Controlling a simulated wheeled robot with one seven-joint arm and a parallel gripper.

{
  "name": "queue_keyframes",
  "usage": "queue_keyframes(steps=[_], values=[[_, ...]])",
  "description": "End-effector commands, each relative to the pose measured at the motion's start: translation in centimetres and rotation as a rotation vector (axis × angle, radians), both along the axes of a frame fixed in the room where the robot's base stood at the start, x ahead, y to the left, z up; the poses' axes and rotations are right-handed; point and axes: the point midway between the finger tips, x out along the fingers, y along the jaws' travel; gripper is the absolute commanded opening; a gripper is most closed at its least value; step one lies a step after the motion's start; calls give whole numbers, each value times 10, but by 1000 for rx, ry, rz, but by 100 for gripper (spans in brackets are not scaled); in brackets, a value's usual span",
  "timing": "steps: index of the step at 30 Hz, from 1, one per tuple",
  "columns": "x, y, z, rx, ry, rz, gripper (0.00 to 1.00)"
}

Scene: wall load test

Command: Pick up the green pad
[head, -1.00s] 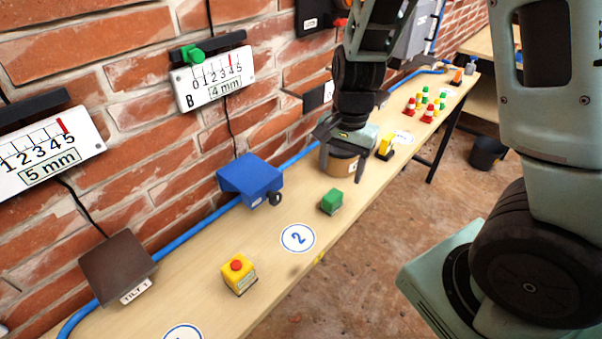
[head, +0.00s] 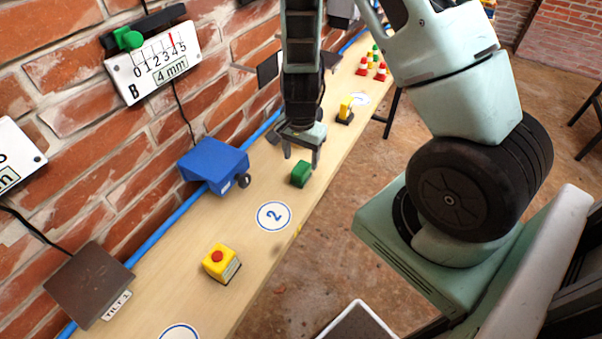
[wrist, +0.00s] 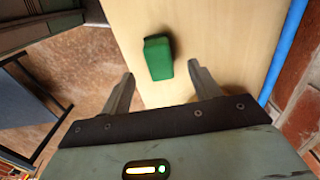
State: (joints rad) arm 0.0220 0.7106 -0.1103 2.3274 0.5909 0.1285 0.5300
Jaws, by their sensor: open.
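The green pad (head: 301,173) is a small green block on the wooden bench, just beyond the round "2" marker. My gripper (head: 302,160) is open and empty above the bench, close to the pad on its far side. In the wrist view the green pad (wrist: 158,57) lies ahead of the gap between the two fingers of my gripper (wrist: 160,72), roughly centred. The fingers do not appear to touch it. How high they are above the bench is hard to tell.
A blue box (head: 213,166) sits by the brick wall, left of the pad. A yellow box with a red button (head: 221,262) stands nearer. A yellow object (head: 345,112) and small cones (head: 371,66) stand farther along. The bench (head: 187,265) is bare around the "2" marker (head: 274,216).

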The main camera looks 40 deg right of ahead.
Motion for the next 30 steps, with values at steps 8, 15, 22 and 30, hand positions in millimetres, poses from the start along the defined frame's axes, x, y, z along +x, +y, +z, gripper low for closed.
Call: queue_keyframes(steps=[8, 15, 22, 30], values=[[-1, -1, -18, 2, 4, -2, 62], [-1, -1, -47, 1, 4, -1, 62], [0, -1, -57, 0, -1, 0, 62], [0, -1, -57, 0, -1, 0, 34]])
